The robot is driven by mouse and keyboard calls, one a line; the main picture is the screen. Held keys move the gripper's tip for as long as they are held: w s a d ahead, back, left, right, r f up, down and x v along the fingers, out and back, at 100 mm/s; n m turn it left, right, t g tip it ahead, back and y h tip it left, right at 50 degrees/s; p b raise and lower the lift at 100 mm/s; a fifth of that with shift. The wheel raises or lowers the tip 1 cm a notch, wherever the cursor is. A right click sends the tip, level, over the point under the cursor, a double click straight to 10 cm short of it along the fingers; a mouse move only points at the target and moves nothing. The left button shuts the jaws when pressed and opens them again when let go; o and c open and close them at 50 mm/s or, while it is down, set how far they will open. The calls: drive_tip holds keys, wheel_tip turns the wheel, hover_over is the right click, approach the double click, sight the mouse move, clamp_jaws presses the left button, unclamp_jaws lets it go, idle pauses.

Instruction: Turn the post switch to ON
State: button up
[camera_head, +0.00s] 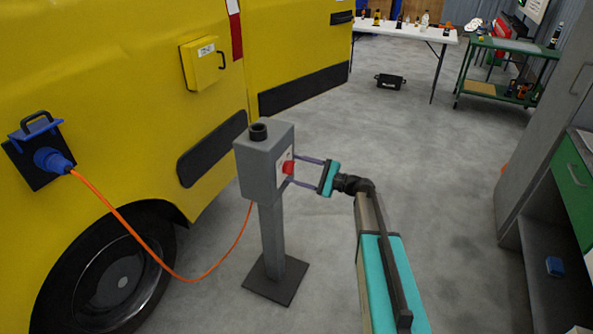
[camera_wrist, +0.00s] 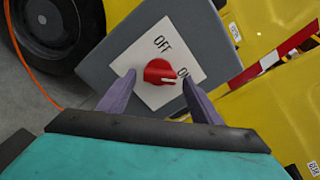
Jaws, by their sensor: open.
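The post switch is a grey box (camera_head: 264,160) on a post, with a red knob (camera_head: 288,167) on its right-hand face. In the wrist view the red knob (camera_wrist: 157,72) sits on a white plate (camera_wrist: 150,93) marked OFF at top and ON at right. The knob's white mark is on its right side, toward the ON label, which the right finger partly covers. Exact alignment is hard to tell. My gripper (camera_head: 293,170) is open at the face. Its fingers, also in the wrist view (camera_wrist: 159,76), stand on either side of the knob, apart from it.
A yellow vehicle (camera_head: 120,95) stands close behind and left of the post. An orange cable (camera_head: 120,222) runs from its blue plug (camera_head: 52,160) to the post. A grey cabinet (camera_head: 540,150) stands at right. The floor between is clear.

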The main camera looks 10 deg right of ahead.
drive_tip(key=b+v, duration=0.1)
drive_tip(key=v, duration=1.2)
drive_tip(key=shift+s+d+b, duration=0.2)
drive_tip(key=shift+d+b, duration=0.1)
drive_tip(key=shift+b, duration=0.1)
